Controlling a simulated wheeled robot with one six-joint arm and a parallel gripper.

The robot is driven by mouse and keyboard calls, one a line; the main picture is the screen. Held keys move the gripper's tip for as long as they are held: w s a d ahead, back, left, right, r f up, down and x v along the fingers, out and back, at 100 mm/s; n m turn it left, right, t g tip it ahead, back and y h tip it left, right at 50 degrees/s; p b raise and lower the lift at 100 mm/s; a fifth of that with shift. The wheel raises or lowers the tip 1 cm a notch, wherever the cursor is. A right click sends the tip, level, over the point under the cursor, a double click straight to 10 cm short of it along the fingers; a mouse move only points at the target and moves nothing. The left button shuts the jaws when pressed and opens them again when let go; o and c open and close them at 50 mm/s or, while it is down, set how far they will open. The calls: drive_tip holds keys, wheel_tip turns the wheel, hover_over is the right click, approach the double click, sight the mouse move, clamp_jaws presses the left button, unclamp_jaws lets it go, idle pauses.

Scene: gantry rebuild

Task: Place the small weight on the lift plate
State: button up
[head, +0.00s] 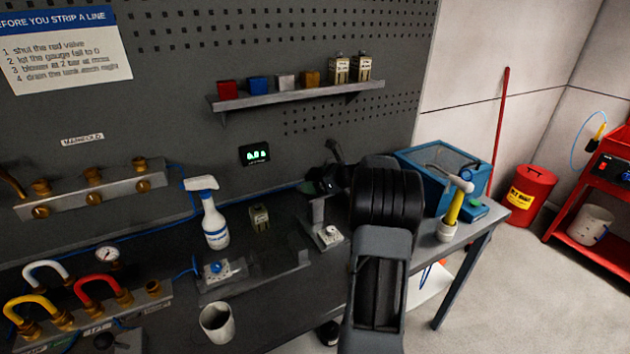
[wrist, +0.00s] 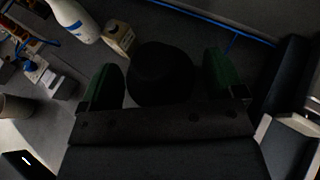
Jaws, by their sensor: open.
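A small beige, block-shaped weight with a dark label (head: 259,217) stands on the dark bench, right of the spray bottle. In the head view my arm hides most of the gripper, which is above the bench, right of the weight. A flat grey plate with an upright post (head: 328,236) sits right of the weight; I cannot tell whether it is the lift plate.
A white spray bottle (head: 214,225), a blue-knobbed fixture (head: 216,268) and a white cup (head: 217,322) stand left of the weight.

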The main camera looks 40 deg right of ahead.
drive_tip(key=shift+r, duration=0.2)
drive_tip(key=b+v, duration=0.1)
drive_tip(key=v, duration=1.1)
drive_tip(key=s+a+f+n+g, duration=0.2)
drive_tip(key=a+n+g, duration=0.4)
drive_tip(key=a+n, duration=1)
drive_tip(key=s+a+f+n+g+h, duration=0.1)
drive_tip(key=s+a+f+n+h, duration=0.1)
drive_tip(key=s+a+n, duration=0.4)
drive_tip(key=s+a+f+n+h, duration=0.2)
drive_tip(key=s+a+n+h, duration=0.2)
drive_tip(key=s+a+n, duration=0.3)
drive_tip(key=shift+s+a+f+n+g, duration=0.15)
drive_tip(key=shift+a+f+n+g, duration=0.2)
drive_tip(key=shift+a+n, duration=0.85)
drive_tip(key=shift+a+r+m, duration=0.1)
drive_tip(key=shift+a+m, duration=0.25)
drive_tip(key=shift+m, duration=0.15)
drive_tip(key=shift+c, duration=0.3)
